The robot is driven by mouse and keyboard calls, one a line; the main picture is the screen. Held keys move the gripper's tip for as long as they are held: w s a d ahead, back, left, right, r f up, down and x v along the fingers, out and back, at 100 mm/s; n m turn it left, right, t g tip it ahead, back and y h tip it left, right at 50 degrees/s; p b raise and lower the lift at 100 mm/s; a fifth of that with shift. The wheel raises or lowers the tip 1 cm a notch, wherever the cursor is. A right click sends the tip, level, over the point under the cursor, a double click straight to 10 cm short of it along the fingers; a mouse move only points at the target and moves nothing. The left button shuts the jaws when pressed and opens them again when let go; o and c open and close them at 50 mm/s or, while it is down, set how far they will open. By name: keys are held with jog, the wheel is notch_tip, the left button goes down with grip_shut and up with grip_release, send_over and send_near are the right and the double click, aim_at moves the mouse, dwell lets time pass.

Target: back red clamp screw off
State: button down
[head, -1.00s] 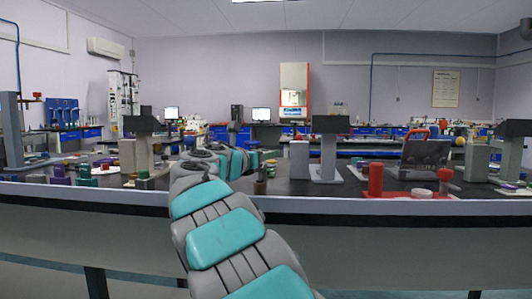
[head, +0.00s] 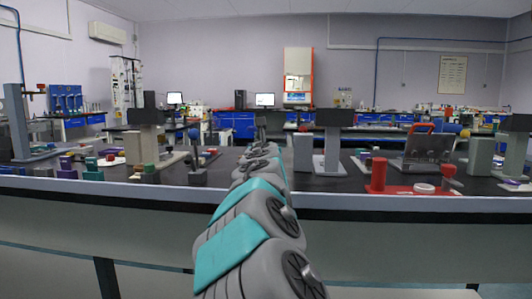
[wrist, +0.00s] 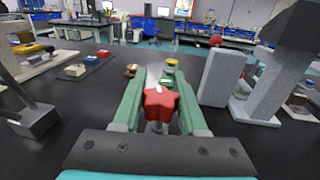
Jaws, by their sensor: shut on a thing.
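The red clamp screw (wrist: 161,104) is a star-shaped red knob in the middle of the wrist view. A short grey stem shows below it. My gripper (wrist: 156,82) has its two green fingers on either side of the knob and is shut on it. The dark bench top lies beneath; I cannot tell whether the screw still touches a clamp. In the head view my own arm hides the gripper and the screw.
A grey block (wrist: 221,77) and a dark-topped grey stand (wrist: 265,85) rise close on the right. A black-based lever device (wrist: 38,119) stands at left. A red base (head: 405,190) sits near the bench's front edge.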

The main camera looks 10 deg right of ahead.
jog(key=n+y+b, duration=0.2)
jog(key=y, duration=0.1)
jog(key=n+y+b, duration=0.1)
jog(key=y, duration=0.1)
jog(key=shift+a+f, duration=0.25)
jog(key=shift+s+a+r+n+g+y+b, duration=0.15)
jog(key=shift+a+n+g+y, duration=0.25)
jog(key=shift+n+g+y, duration=0.95)
jog(key=shift+s+a+r+n+g+y+b, duration=0.15)
jog(key=shift+a+n+g+y, duration=0.35)
jog(key=shift+n+y, duration=1.5)
jog(key=shift+s+a+r+n+g+y+b, duration=0.2)
jog(key=shift+n+g+y, duration=0.8)
jog(key=shift+y, duration=1.45)
jog(key=shift+s+a+f+n+g+y, duration=0.1)
jog(key=shift+a+f+n+g+y, duration=0.05)
jog(key=shift+f+n+g+y, duration=0.15)
jog(key=shift+r, duration=0.1)
jog(key=shift+c, duration=2.2)
grip_release()
